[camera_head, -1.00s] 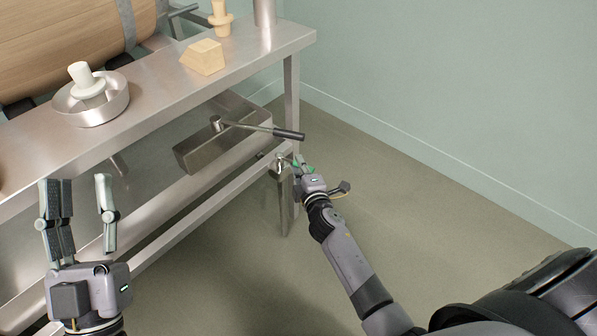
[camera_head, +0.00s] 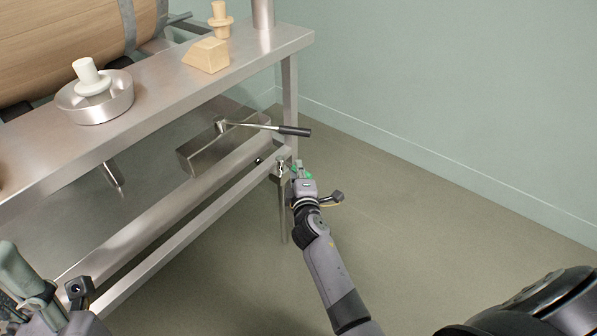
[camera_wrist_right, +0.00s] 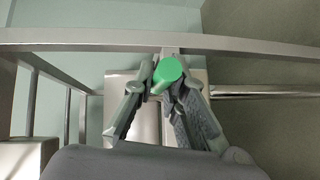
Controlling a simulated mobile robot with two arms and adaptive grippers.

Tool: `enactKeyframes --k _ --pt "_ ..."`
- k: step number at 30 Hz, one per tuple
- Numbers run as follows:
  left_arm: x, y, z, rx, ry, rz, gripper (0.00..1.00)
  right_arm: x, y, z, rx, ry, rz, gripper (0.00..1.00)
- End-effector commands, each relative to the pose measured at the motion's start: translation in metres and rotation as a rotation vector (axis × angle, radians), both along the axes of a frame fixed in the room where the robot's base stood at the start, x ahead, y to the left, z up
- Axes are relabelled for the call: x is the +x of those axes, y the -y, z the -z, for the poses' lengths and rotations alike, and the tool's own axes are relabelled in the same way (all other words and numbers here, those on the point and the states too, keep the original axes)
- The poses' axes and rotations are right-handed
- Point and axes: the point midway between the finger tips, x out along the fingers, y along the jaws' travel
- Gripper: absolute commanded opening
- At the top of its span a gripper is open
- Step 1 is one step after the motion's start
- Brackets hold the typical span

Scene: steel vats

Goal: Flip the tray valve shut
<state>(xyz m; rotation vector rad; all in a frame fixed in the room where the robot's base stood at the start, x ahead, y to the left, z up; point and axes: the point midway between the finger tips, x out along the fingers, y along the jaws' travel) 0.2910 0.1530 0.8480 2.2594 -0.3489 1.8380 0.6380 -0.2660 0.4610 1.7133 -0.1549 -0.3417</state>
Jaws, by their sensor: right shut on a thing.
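The tray valve's green handle (camera_head: 308,173) shows at the right end of the steel stand, beside the lower rail's end, mostly hidden by my right gripper (camera_head: 299,169). In the right wrist view its round green end (camera_wrist_right: 168,71) sits between the fingertips of my right gripper (camera_wrist_right: 167,88), which is shut on it. A thin steel pipe (camera_head: 283,210) hangs down just left of the gripper. My left gripper (camera_head: 28,285) is at the lower left corner, partly cut off, away from the valve; its finger gap is not clear.
The steel shelf (camera_head: 165,87) carries a bowl (camera_head: 95,106) and a wooden block (camera_head: 206,55). Floor to the right is clear.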

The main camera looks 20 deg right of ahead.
Motion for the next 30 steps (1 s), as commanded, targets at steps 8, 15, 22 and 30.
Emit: enactKeyframes --k 8,15,22,30 --pt "0.000 0.000 0.000 0.001 -0.002 0.000 0.41 0.000 0.000 0.000 0.004 0.000 0.000 0.14" --pt "0.000 0.000 0.000 0.001 -0.002 0.000 0.41 0.000 0.000 0.000 0.002 0.000 0.000 0.30" --pt "0.000 0.000 0.000 0.001 -0.003 0.000 0.41 0.000 0.000 0.000 0.001 0.000 -0.001 0.33" --pt "0.000 0.000 0.000 0.001 -0.001 -0.001 0.41 -0.015 -0.005 -0.001 0.001 0.000 -0.001 0.33"
